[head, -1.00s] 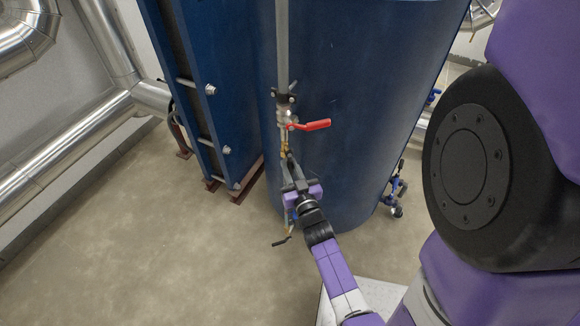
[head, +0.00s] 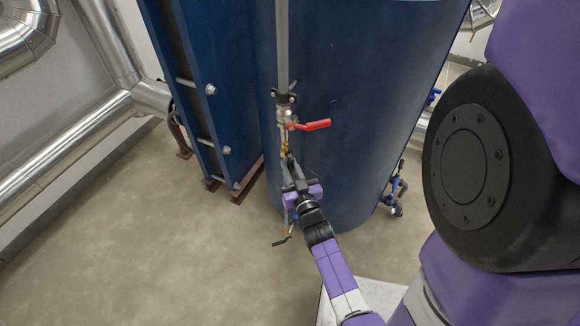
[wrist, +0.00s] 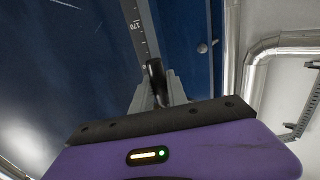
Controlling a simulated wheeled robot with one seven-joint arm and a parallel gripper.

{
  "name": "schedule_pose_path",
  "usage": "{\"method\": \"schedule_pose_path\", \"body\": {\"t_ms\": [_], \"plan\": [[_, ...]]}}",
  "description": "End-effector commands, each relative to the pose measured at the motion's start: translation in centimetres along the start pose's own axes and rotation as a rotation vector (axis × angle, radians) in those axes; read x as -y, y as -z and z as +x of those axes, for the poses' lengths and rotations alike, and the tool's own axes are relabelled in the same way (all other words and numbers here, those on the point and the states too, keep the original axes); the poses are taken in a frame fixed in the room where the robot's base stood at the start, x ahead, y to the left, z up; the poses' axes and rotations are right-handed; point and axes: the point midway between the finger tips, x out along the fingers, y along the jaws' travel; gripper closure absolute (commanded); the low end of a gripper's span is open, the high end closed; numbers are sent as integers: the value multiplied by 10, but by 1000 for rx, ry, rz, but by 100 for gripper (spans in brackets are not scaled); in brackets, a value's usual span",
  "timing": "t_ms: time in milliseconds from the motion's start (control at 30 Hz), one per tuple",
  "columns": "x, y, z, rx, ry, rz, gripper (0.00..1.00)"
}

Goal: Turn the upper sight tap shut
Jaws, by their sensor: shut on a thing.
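The upper sight tap (head: 285,147) is a small brass fitting on the front of the blue tank, below a red lever. My gripper (head: 291,170) is at this tap, reaching up from below. In the wrist view my gripper (wrist: 160,92) is shut on the tap's black handle (wrist: 154,72), which stands up between the two grey fingers. The fingers hide the handle's lower part. In the head view the gripper covers much of the handle and the gauge, so the handle's exact angle is hard to tell.
The red lever (head: 310,125) sticks out to the right just above my gripper. A lower tap with a black lever (head: 281,242) sits below it. A grey scale strip (wrist: 135,22) runs close behind the fingers. The blue tank (head: 365,100) is right behind. The floor at left is clear.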

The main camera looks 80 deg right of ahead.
Motion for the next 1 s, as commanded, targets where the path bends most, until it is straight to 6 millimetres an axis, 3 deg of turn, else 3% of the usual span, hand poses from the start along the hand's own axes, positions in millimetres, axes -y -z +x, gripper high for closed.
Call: {"method": "schedule_pose_path", "body": {"t_ms": [467,1000], "plan": [[-7,-1,0,-1,3,-147,100],[-30,9,0,-2,2,-643,100]]}}
